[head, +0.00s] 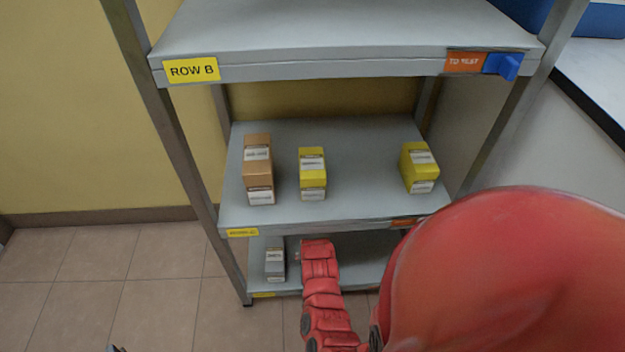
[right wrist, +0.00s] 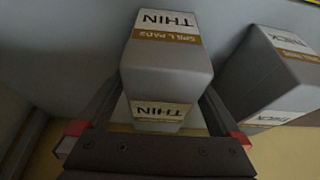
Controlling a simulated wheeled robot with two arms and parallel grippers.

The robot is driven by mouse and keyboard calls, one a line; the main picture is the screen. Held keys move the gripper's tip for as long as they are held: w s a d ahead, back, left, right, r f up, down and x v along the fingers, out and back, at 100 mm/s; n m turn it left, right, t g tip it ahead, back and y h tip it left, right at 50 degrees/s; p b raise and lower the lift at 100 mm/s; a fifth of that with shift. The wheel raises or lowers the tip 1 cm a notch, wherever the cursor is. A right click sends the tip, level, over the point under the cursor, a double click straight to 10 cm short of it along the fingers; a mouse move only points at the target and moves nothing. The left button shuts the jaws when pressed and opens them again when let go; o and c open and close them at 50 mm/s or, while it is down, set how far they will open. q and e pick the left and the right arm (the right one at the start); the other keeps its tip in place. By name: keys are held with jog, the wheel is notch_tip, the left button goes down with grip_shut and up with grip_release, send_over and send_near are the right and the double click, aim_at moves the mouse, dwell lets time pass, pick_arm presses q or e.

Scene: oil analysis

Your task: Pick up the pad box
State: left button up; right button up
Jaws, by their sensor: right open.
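A grey pad box labelled THIN SPILL PADS (right wrist: 165,72) fills the middle of the right wrist view. A second grey box labelled THICK (right wrist: 272,78) stands to its right there, with a gap between them. My right gripper (right wrist: 164,100) is open, with one finger on each side of the THIN box; I cannot tell if they touch it. In the head view my red right arm reaches to the bottom shelf, and its gripper is hidden. One grey box (head: 275,263) shows on that shelf, left of the arm; its label is too small to read. My left gripper is not clearly seen.
The middle shelf (head: 375,150) above carries a brown box (head: 258,168) and two yellow boxes (head: 312,173) (head: 419,167). The top shelf (head: 340,25) has a ROW B label. Rack posts flank the shelves. Tiled floor at left is clear.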

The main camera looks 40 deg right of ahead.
jog(key=shift+f, duration=0.25)
dwell(0.4)
jog(key=c, duration=1.5)
